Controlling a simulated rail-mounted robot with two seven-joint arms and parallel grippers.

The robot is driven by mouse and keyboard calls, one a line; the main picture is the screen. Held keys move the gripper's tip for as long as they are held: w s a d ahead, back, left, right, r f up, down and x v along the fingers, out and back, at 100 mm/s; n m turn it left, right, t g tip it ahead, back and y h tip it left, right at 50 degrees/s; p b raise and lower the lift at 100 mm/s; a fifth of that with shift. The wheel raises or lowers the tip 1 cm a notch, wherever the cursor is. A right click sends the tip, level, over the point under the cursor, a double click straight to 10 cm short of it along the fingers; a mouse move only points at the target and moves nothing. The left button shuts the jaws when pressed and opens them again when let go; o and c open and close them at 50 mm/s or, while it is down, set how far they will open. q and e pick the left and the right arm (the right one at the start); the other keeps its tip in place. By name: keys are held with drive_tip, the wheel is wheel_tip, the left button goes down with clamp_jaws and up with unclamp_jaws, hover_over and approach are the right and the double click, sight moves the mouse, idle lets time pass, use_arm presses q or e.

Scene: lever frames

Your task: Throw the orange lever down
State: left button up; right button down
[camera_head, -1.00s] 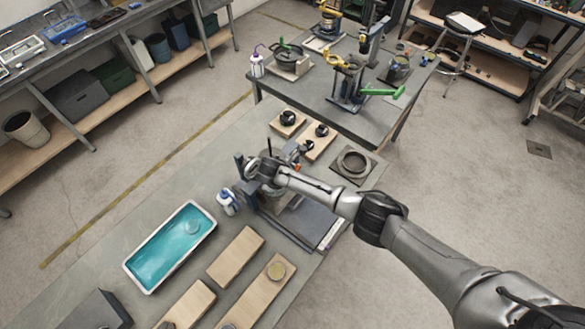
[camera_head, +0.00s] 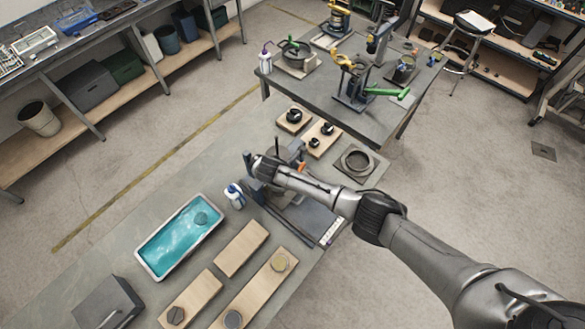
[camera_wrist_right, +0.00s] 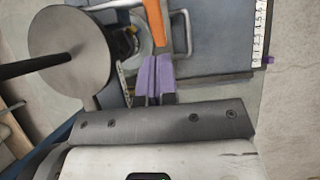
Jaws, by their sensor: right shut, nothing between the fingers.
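The orange lever (camera_wrist_right: 156,22) shows at the top middle of the right wrist view, just beyond my fingertips. In the head view only a small orange part (camera_head: 303,166) shows beside the dark fixture on the near bench. My right gripper (camera_wrist_right: 153,60) has purple fingers pressed together with nothing between them. Its tips are close to the lever; I cannot tell whether they touch it. In the head view my right arm reaches in from the right over the fixture, and its fingers are hidden there. My left gripper is not in view.
A grey disc (camera_wrist_right: 72,50) with a dark rod stands left of my fingers. On the bench are a teal-filled tray (camera_head: 147,262), a white and blue bottle (camera_head: 234,196), wooden boards (camera_head: 240,249) and a round ring fixture (camera_head: 357,162). A second table behind holds a green-handled device (camera_head: 388,92).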

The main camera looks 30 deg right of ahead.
use_arm(q)
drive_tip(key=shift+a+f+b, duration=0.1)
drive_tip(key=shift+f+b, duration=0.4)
drive_tip(key=shift+b, duration=0.1)
use_arm(e)
drive_tip(key=a+v, duration=0.1)
drive_tip(key=v, duration=0.8)
drive_tip(key=shift+s+a, duration=0.3)
drive_tip(key=shift+f, duration=0.1)
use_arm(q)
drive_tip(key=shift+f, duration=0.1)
